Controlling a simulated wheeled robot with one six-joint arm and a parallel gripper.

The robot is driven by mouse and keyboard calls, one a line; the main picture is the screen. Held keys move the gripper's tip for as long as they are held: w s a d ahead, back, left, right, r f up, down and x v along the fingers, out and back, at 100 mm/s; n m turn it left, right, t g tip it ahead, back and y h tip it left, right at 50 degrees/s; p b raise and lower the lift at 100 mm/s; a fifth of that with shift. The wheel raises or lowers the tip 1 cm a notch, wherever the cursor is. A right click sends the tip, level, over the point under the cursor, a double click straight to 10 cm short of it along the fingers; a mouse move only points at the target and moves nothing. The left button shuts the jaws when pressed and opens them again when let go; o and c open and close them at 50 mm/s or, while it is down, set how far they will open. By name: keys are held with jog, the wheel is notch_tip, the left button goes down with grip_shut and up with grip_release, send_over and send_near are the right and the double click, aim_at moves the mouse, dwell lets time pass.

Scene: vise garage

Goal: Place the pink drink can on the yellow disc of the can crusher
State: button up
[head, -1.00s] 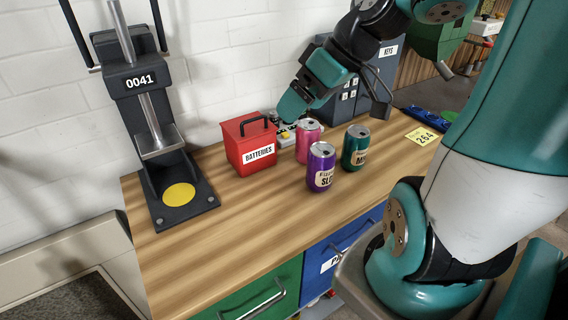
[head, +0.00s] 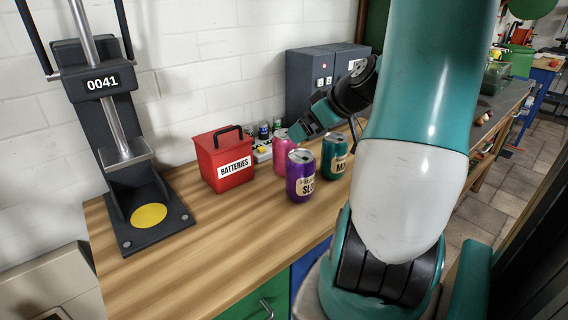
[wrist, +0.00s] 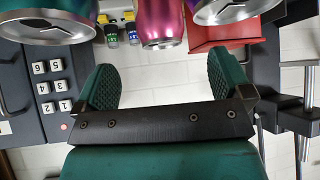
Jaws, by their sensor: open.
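The pink can (head: 282,158) stands upright on the wooden bench, just behind the purple can (head: 300,178) and left of the green can (head: 334,156). It also shows in the wrist view (wrist: 160,22), where the picture is upside down. My gripper (head: 303,128) is open and empty, close to the upper right of the pink can. In the wrist view the pink can lies beyond the gap between the fingers (wrist: 167,78), not between them. The can crusher (head: 113,130) stands at the bench's left end, its yellow disc (head: 149,217) bare.
A red batteries box (head: 225,160) stands left of the pink can, between it and the crusher. Small batteries (head: 264,133) and a charger sit behind. A grey key cabinet (head: 312,78) is at the back. The front left of the bench is clear.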

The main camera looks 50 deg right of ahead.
aim_at(285, 141)
jog(key=x, duration=0.4)
jog(key=p+x, duration=0.1)
jog(key=x, duration=0.4)
jog(key=shift+w, duration=0.4)
jog(key=shift+c, duration=0.2)
jog(key=c, duration=1.3)
jog(key=shift+o, duration=0.2)
notch_tip(285, 141, up, 20)
jog(key=p, duration=0.1)
